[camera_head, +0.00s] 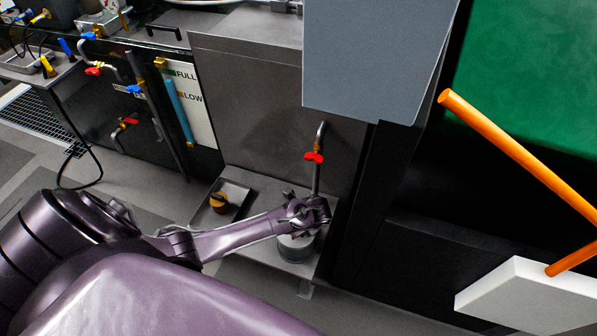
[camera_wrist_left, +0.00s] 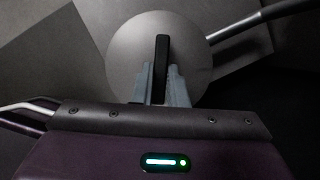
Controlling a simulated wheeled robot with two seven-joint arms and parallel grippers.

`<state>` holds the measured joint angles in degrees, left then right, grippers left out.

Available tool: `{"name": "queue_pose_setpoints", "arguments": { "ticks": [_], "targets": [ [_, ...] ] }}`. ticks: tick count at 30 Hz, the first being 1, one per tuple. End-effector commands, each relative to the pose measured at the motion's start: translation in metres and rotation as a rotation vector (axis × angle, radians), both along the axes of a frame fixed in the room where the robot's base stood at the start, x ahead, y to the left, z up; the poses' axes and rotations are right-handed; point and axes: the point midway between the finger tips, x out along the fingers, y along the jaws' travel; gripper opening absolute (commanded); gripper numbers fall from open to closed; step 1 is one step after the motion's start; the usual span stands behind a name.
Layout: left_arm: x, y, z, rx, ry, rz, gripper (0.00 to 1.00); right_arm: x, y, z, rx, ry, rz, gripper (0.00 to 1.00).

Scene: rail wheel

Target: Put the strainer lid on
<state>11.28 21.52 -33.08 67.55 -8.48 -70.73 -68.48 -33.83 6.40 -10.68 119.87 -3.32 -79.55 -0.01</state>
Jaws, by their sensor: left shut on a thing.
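The strainer lid (camera_wrist_left: 128,48) is a round grey disc with a black bar handle (camera_wrist_left: 162,50) across its middle in the left wrist view. My left gripper (camera_wrist_left: 164,78) is shut on this handle. In the head view my left gripper (camera_head: 308,212) is low over the metal ledge, beside the upright pipe. A round grey cylinder shape (camera_head: 296,249) shows just below it. I cannot tell there how much is lid and how much is strainer body, or whether the lid sits flush. My right gripper is not in view.
An upright pipe (camera_head: 317,178) with a red valve handle (camera_head: 314,157) stands close behind the gripper. A small tray (camera_head: 235,194) with a brown and yellow object (camera_head: 219,203) lies to the left. A grey panel (camera_head: 375,60) overhangs above. Orange bars (camera_head: 515,150) are at the right.

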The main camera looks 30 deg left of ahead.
Motion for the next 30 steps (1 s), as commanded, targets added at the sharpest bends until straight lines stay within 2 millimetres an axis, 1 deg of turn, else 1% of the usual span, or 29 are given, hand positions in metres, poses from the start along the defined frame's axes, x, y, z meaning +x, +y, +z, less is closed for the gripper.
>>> {"name": "queue_pose_setpoints", "arguments": {
  "ticks": [20,30],
  "targets": [
    [0.001,0.000,-0.018,-0.001,-0.002,0.000,0.00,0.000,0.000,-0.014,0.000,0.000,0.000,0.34],
    [0.001,0.000,-0.016,0.000,-0.001,0.001,0.00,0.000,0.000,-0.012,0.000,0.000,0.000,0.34]
  ]
}}
